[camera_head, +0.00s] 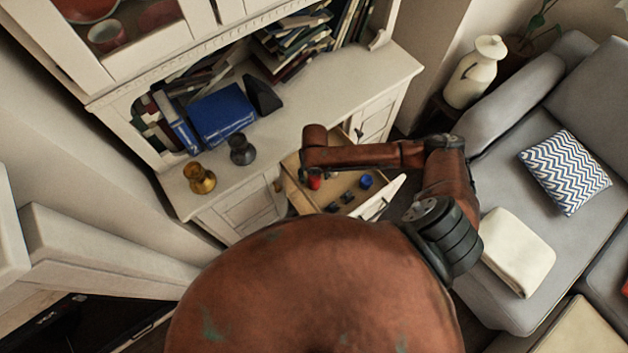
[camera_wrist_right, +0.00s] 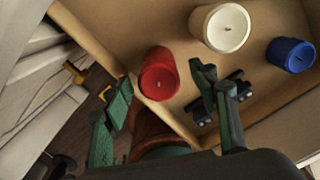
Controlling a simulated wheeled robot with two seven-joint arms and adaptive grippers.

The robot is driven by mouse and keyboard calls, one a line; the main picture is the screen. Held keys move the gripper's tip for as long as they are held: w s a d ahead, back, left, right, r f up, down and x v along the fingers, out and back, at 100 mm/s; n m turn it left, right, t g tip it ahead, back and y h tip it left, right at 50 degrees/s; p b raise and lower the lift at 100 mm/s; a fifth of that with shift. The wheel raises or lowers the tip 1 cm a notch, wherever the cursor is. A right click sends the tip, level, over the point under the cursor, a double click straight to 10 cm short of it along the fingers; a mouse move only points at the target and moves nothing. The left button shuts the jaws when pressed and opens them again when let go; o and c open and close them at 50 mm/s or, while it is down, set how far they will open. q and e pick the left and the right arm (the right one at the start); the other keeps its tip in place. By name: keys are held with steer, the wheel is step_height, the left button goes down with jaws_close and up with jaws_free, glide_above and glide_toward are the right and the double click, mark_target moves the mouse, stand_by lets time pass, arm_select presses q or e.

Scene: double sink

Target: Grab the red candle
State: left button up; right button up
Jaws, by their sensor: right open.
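The red candle (camera_head: 314,181) is inside an open wooden drawer (camera_head: 345,182), near its left side. It also shows in the right wrist view (camera_wrist_right: 158,76) as a short red cylinder with a wick. My right gripper (camera_wrist_right: 162,83) is open, with its green-padded fingers on either side of the candle in that view. I cannot tell whether either finger touches it. In the head view my right arm reaches over the drawer and mostly hides the gripper. My left gripper is not in view.
A white candle (camera_wrist_right: 227,27) and a blue candle (camera_wrist_right: 291,54) stand in the drawer beside the red one. The drawer walls are close to the gripper. Above, the cabinet top (camera_head: 330,85) holds books, a gold vase (camera_head: 199,180) and a dark vase (camera_head: 242,151).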

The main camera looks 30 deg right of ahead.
steer(key=shift+f, duration=0.4)
steer(key=shift+c, duration=0.6)
steer(key=c, duration=1.2)
steer(key=shift+r, duration=0.1)
